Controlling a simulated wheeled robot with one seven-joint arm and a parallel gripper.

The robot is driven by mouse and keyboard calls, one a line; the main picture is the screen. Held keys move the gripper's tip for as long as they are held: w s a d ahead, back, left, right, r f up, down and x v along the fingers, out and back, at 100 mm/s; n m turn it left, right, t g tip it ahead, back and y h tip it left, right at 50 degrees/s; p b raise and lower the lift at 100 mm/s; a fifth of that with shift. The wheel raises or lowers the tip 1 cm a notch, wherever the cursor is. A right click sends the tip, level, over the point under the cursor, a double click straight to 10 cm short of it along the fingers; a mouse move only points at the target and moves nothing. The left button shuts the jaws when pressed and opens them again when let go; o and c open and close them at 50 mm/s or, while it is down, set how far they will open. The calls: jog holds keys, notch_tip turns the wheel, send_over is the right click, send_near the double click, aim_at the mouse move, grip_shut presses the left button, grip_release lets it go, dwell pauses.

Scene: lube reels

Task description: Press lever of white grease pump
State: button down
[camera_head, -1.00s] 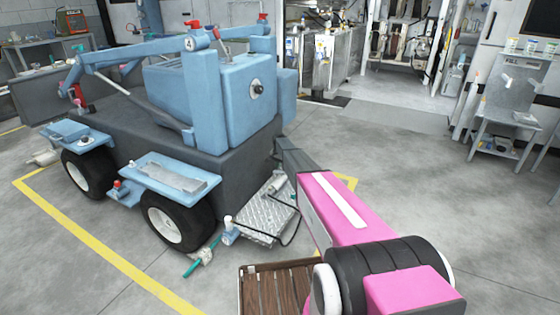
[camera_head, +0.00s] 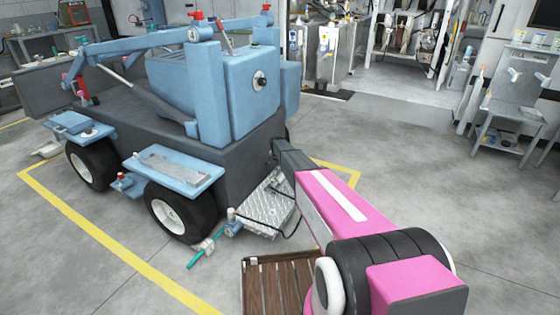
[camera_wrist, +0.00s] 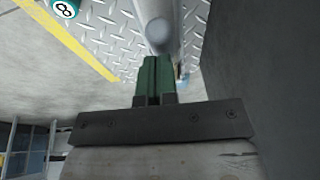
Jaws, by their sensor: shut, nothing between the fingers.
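In the wrist view a pale grey-white rounded bar (camera_wrist: 160,30), apparently part of the white grease pump, lies just past my fingertips, its round end toward me. My gripper (camera_wrist: 154,62) has green fingers that are shut together and empty. The fingertips sit right by the bar's end in the picture; I cannot tell whether they touch it. In the head view a small pale part (camera_head: 277,178) shows on the diamond plate beside my arm, probably the same pump. My arm hides most of it, and my gripper is not clearly visible there.
The diamond plate (camera_head: 265,210) juts from the blue and dark grey machine (camera_head: 240,95). A black hose lies across it. A teal-handled tool (camera_head: 204,248) is by its corner. A dark machine side (camera_wrist: 270,80) is close at right in the wrist view. Open floor lies right.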

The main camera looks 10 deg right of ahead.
jog(key=shift+s+a+f+t+h, duration=0.3)
jog(key=shift+s+f+t+h, duration=0.1)
jog(key=shift+s+f+t, duration=0.25)
jog(key=shift+s+a+f, duration=0.2)
jog(key=shift+f, duration=0.6)
jog(key=shift+s+a+f, duration=0.15)
jog(key=shift+a+f, duration=0.05)
jog(key=shift+f, duration=0.6)
jog(key=shift+s+d+r, duration=0.1)
jog(key=shift+d+r, duration=0.05)
jog(key=shift+r, duration=0.4)
notch_tip(320, 180, up, 4)
send_near(277, 169)
jog(key=shift+s+a+r, duration=0.2)
jog(key=shift+s+r, duration=0.65)
jog(key=shift+r, duration=0.25)
